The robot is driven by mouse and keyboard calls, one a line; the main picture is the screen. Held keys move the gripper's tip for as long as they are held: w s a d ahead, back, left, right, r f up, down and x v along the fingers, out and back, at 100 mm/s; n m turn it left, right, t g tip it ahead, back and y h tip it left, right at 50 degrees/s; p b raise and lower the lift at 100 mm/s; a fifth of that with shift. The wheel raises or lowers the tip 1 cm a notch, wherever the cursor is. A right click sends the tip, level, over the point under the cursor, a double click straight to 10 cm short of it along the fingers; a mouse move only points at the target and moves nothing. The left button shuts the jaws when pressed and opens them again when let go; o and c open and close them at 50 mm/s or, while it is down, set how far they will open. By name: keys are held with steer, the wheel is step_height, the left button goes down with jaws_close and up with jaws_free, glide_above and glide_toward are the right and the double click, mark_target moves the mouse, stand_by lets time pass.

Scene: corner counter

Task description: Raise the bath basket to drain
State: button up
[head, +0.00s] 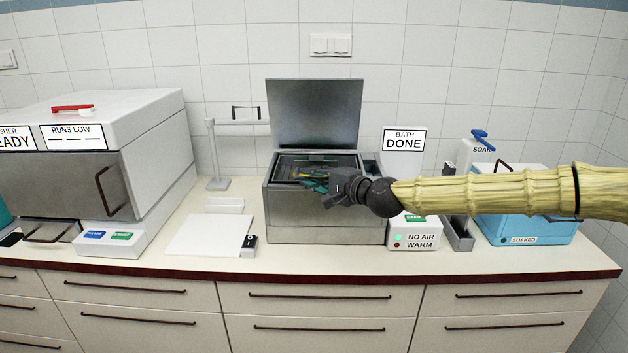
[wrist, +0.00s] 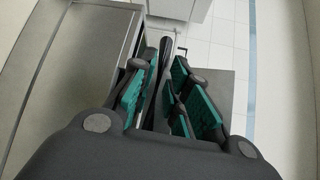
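The bath (head: 325,222) is a steel box on the counter with its lid (head: 315,112) standing open. The dark bath basket (head: 290,165) sits down inside it, partly hidden by the front wall and my gripper. My gripper (head: 318,186), black with teal pads, reaches in from the right over the bath's front rim. In the wrist view my gripper (wrist: 165,88) has its teal-padded fingers on both sides of a dark upright bar (wrist: 165,52). I cannot tell whether the fingers touch or grip the bar.
A control box marked NO AIR and WARM (head: 413,234) stands right of the bath. A blue soak tub (head: 525,226) is further right. A white board (head: 208,237) and a post stand (head: 216,160) are left. A large washer (head: 115,130) fills the far left.

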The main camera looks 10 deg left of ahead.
steer(key=shift+o, duration=1.2)
steer(key=shift+r, duration=0.2)
steer(key=shift+f, duration=0.1)
steer(key=v, duration=1.2)
steer(key=shift+s+f, duration=0.1)
steer(key=shift+f, duration=0.05)
